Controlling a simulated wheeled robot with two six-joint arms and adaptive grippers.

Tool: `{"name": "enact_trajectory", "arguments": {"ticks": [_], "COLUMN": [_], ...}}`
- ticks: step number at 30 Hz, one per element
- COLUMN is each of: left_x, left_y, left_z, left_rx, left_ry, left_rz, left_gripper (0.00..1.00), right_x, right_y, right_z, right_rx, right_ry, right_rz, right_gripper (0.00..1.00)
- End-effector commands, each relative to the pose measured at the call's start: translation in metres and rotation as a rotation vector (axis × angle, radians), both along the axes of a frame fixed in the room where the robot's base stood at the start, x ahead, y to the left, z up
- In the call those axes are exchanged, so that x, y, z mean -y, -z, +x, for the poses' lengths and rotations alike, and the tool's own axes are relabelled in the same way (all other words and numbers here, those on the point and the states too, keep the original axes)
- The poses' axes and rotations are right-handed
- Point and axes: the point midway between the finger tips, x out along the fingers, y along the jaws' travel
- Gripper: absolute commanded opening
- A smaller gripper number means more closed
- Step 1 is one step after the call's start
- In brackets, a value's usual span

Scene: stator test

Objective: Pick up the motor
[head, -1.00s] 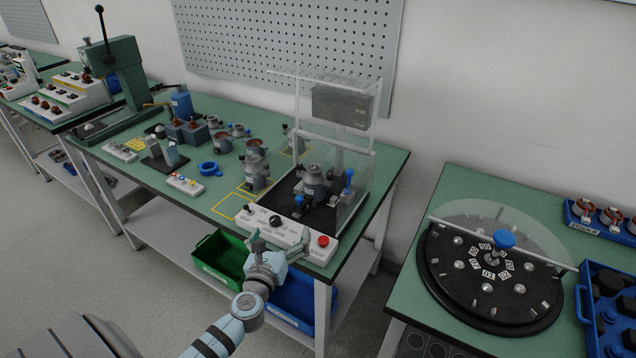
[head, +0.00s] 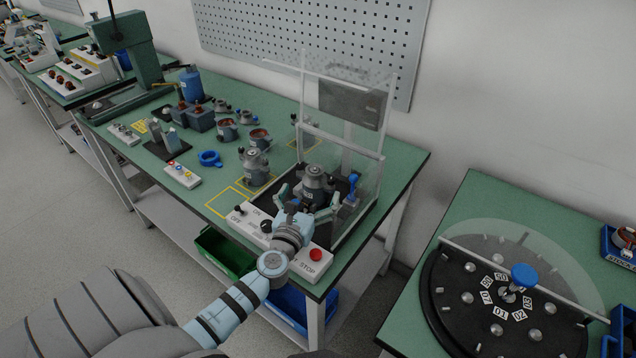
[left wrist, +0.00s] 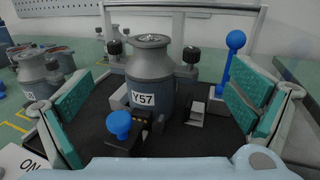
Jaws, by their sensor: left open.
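The motor (head: 314,180) is a grey cylinder with a round metal top, standing upright in the clear-walled test fixture. In the left wrist view the motor (left wrist: 151,80) carries the label Y57 and stands on the black fixture base (left wrist: 85,122). My left gripper (head: 307,197) is open at the front of the fixture. Its green-padded fingers stand on either side of the motor, apart from it. Blue-knobbed parts (left wrist: 235,42) flank the motor. My right gripper is not in view.
A control panel (head: 312,265) with a red STOP button lies at the bench's front edge. Clear panels (head: 372,190) and a frame enclose the fixture. Another motor (head: 254,163) stands to the left. A black turntable (head: 455,325) is on the right bench.

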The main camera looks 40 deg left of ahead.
Motion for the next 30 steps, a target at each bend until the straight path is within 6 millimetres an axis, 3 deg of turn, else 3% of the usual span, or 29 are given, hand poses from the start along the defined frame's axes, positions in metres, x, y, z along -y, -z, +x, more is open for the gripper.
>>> {"name": "enact_trajectory", "arguments": {"ticks": [9,16,30], "left_x": [-0.017,-0.02,-0.022], "left_y": [0.001,0.0,0.001], "left_z": [0.053,0.056,0.054], "left_rx": [0.001,-0.001,-0.002], "left_ry": [0.001,0.0,-0.005], "left_rz": [-0.001,-0.001,-0.001], "left_gripper": [1.0,1.0,0.26], "right_x": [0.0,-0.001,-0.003], "right_y": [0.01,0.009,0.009], "right_z": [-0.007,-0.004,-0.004], "right_rx": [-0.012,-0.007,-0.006], "right_ry": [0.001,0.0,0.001], "right_rz": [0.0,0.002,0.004], "right_gripper": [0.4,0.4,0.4]}}
